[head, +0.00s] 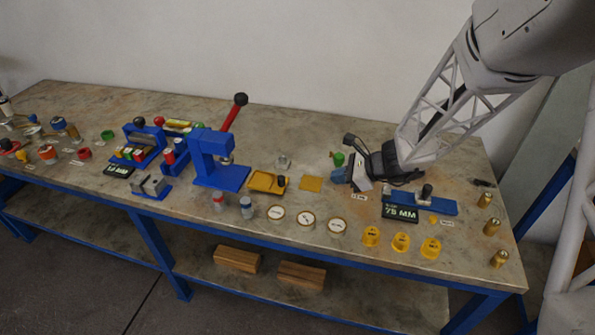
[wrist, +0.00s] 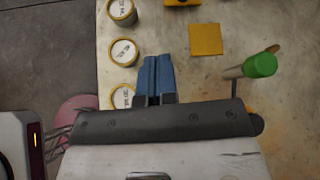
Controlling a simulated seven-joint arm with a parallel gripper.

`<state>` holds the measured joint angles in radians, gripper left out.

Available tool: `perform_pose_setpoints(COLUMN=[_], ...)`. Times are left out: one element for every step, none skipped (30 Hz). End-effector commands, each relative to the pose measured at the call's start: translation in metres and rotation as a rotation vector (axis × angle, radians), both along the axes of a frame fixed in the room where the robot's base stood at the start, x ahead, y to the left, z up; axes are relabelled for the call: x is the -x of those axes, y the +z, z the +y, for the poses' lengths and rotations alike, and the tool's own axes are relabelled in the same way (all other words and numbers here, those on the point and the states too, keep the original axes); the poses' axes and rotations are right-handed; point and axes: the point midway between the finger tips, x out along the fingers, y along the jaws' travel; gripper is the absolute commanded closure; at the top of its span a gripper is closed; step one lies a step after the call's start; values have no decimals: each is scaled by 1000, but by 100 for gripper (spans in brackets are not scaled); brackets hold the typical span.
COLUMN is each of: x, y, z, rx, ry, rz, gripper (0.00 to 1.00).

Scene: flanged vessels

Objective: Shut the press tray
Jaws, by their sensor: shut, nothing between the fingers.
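The blue press (head: 210,160) with a red lever and black ball knob stands mid-table. The yellow press tray (head: 267,183) lies just right of the press base and sticks out from it, with a dark knob at its right end. Whether the tray touches the base is hard to tell. Part of the tray shows at the top edge of the wrist view (wrist: 182,3). My gripper (head: 338,175) is right of the tray, apart from it, low over the table. Its blue fingers are together and empty, as the wrist view also shows (wrist: 155,62).
A flat yellow plate (head: 311,184) lies between the tray and my gripper. A green-capped item (head: 338,159) stands close behind the fingers. A blue fixture with a 75 MM sign (head: 400,213) is to the right.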

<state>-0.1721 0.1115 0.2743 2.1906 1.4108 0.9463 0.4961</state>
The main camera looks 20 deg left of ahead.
Motion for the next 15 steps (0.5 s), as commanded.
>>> perform_pose_setpoints(x=[-7, -11, -16, -20, -23, -26, -28, -30, -33, -34, -35, -37, -37, -37, -38], y=[-11, -16, -22, -26, -30, -35, -39, -42, -44, -46, -48, -50, -50, -51, -51], z=[5, 8, 11, 13, 15, 18, 19, 21, 22, 23, 24, 25, 25, 25, 25], rx=[-15, -25, -37, -45, -53, -61, -67, -71, -77, -81, -84, -87, -88, -88, -90], ry=[-31, -50, -73, -90, -105, -123, -136, -146, -157, -165, -171, -176, -180, -183, -184], rz=[32, 48, 66, 81, 94, 110, 121, 129, 138, 144, 149, 154, 156, 158, 160], gripper=[100, 100, 100, 100, 100, 100, 100, 100, 100, 100, 100, 100, 100, 100, 100])
